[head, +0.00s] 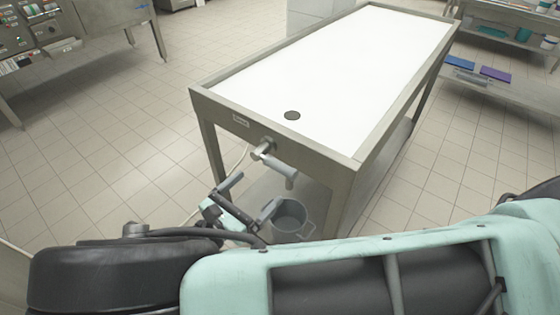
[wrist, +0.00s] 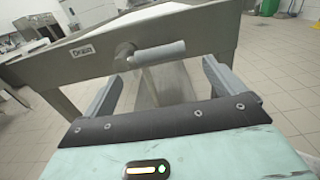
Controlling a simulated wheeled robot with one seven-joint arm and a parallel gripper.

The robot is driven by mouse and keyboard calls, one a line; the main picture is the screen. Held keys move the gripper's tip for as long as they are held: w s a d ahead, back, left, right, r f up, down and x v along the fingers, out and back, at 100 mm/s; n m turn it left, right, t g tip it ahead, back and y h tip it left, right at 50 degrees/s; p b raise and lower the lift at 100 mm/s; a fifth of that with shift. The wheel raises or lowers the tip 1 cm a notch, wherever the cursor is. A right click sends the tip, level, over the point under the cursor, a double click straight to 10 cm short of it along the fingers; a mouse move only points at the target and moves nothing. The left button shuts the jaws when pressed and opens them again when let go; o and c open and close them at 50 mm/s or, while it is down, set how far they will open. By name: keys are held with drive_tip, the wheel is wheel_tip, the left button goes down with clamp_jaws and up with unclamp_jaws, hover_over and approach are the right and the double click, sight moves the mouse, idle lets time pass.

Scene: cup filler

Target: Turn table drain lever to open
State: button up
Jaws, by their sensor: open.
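The drain lever (head: 274,163) is a grey handle on a pivot at the near short side of the steel table (head: 345,166), just right of a small label plate. In the wrist view the lever (wrist: 158,53) lies nearly level, reaching right from its pivot. My gripper (head: 251,195) is open, below and to the left of the lever in the head view. In the wrist view my gripper's two fingers (wrist: 163,85) stand wide apart, with the lever beyond and above the space between them. Nothing is between the fingers, and I see no contact with the lever.
The table top is white with a dark round drain (head: 292,115). A grey bucket (head: 289,219) stands under the table's near end, partly hidden. A control panel bench (head: 60,45) is at the upper left and shelves (head: 500,88) at the right.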

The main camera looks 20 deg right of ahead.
sight(278, 169)
drive_tip(key=p+x, duration=0.1)
drive_tip(key=x, duration=0.9)
drive_tip(key=shift+d, duration=0.15)
drive_tip(key=c, duration=1.4)
